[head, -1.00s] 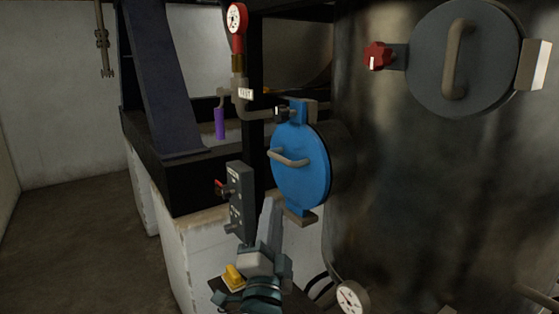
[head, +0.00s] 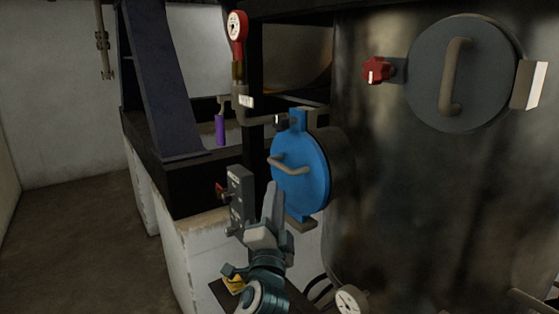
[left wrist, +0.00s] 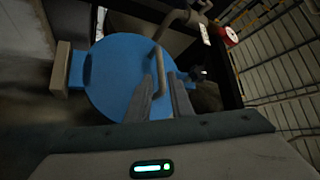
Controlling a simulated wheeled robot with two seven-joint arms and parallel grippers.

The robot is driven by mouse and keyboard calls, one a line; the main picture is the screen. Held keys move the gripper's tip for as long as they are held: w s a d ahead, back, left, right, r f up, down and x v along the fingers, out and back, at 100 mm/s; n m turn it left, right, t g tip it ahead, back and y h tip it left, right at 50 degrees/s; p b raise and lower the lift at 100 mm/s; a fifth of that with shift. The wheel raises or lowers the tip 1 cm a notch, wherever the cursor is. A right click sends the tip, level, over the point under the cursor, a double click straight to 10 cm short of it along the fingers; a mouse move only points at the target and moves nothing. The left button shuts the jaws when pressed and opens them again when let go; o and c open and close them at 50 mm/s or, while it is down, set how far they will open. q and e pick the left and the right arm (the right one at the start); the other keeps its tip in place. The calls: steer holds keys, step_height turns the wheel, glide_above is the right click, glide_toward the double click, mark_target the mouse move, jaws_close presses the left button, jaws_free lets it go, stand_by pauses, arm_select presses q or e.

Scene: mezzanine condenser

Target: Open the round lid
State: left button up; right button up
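A round blue lid (head: 309,176) with a grey bar handle (head: 289,164) sits closed on the side of the large dark tank. In the left wrist view the blue lid (left wrist: 118,72) fills the middle, with its handle (left wrist: 161,62) upright. My left gripper (head: 273,190) is just below the handle, fingers pointing up in the head view. In the left wrist view my left gripper (left wrist: 160,82) has its fingers apart, with the handle's near end showing between them; contact cannot be told. A second round lid (head: 476,80), dark grey with a bar handle, is higher on the tank. My right gripper is out of view.
A red knob (head: 376,70) is beside the grey lid. A grey switch box (head: 239,199) is left of my left gripper. A red-rimmed gauge (head: 237,27) and pipe stand above the blue lid. A lower gauge (head: 351,300) is near the tank's foot. Floor is free at left.

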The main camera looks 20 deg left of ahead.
mark_target(279, 166)
arm_select(q)
steer(key=shift+p+x, duration=1.85)
steer(key=shift+x, duration=3.35)
jaws_close()
